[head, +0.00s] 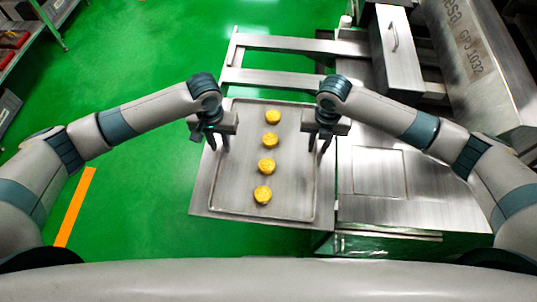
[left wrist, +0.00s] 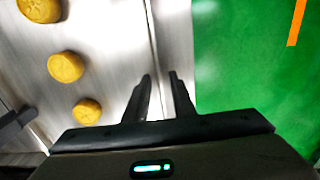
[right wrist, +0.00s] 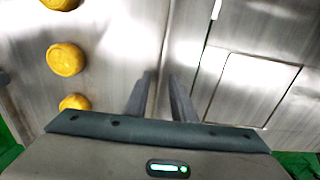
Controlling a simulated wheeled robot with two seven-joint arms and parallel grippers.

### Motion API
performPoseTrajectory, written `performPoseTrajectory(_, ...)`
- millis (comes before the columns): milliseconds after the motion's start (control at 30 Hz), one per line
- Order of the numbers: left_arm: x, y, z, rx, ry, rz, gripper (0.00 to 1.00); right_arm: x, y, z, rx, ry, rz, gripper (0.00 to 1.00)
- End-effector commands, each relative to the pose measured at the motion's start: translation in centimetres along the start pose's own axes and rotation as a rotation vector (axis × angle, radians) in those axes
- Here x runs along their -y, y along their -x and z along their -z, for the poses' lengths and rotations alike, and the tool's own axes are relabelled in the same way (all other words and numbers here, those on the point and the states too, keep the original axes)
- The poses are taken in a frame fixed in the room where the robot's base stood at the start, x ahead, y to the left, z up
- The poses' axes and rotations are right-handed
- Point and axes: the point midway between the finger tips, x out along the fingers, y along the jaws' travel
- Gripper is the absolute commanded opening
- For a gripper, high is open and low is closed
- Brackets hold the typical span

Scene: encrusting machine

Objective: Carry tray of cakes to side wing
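The tray (head: 290,213) is a shallow steel sheet with a thin raised rim, lying flat on a steel support. Several round yellow cakes (head: 266,166) stand in a row along its middle. My left gripper (head: 218,149) is at the tray's left rim, its fingers apart on either side of the rim line in the left wrist view (left wrist: 160,75). My right gripper (head: 319,149) is likewise at the right rim, fingers apart, and the rim line runs between them in the right wrist view (right wrist: 161,74). Neither wrist view shows clear finger contact with the rim.
A steel machine (head: 470,60) with a handled box (head: 394,40) stands at the back right. A steel worktop (head: 410,205) adjoins the tray's right side. Steel rails (head: 275,43) lie behind the tray. Open green floor (head: 140,185) is on the left, with a shelf (head: 40,30) at the far left.

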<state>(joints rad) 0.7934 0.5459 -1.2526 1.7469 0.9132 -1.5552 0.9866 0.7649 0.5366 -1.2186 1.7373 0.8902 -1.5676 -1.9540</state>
Motion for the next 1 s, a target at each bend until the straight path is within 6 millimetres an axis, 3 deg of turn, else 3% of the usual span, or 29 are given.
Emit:
performPoseTrajectory(267, 0.0, 1.9, 0.1, -0.001, -0.001, -0.002, 0.23, 0.0, 0.0, 0.0, 0.000, 0.000, 0.000, 0.23)
performPoseTrajectory(700, 0.0, 9.3, 0.1, -0.004, 0.000, 0.000, 0.23, 0.0, 0.0, 0.0, 0.000, 0.000, 0.000, 0.23)
performPoseTrajectory(1000, 0.0, 11.9, 0.0, -0.001, 0.000, 0.000, 0.23, 0.0, 0.0, 0.0, 0.000, 0.000, 0.000, 0.23)
